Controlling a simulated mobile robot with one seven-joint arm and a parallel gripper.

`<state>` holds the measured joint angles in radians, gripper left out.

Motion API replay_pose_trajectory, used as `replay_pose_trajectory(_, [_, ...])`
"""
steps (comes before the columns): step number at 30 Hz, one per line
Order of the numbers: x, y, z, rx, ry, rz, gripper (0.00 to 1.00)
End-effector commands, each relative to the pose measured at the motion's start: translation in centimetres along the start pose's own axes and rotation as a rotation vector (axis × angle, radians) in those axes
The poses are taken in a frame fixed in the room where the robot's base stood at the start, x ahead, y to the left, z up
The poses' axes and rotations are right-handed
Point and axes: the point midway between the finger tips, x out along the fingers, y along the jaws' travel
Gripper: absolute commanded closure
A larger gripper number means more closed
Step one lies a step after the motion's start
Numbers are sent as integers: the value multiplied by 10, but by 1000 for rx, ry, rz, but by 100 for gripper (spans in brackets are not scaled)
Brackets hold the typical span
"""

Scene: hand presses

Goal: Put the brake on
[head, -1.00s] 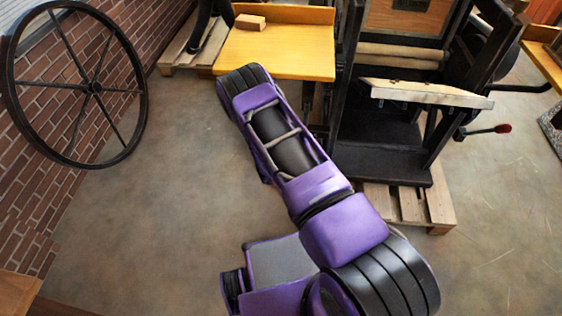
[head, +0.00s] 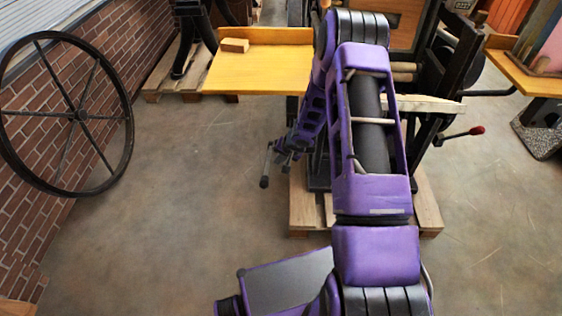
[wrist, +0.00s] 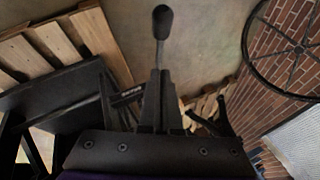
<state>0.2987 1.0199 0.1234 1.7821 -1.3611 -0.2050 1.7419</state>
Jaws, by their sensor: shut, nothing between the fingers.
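A lever with a black grip (head: 264,181) and a grey rod stands out low at the left side of the dark press (head: 319,180). In the wrist view the lever's black grip (wrist: 162,21) is straight ahead at the top middle. My gripper (head: 283,150) hangs beside the lever, at the left of the press. In the wrist view my gripper's fingers (wrist: 160,75) are together and empty. The rod's lower part is hidden by the fingers, so I cannot tell whether they touch it. Another lever with a red knob (head: 476,131) sticks out at the press's right.
The press stands on a wooden pallet (head: 428,205). A yellow table (head: 255,75) with a wooden block (head: 235,45) is at the back left. A large spoked wheel (head: 128,120) leans by the brick wall. The floor (head: 170,230) at left is clear.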

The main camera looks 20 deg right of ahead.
Motion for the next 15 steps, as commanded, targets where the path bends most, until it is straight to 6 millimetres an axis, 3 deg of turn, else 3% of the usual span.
replay_pose_trajectory(1, [17,2,2,-3,-2,0,100])
replay_pose_trajectory(6, [53,2,2,-3,-2,1,100])
replay_pose_trajectory(15, [74,1,25,-6,-2,2,100])
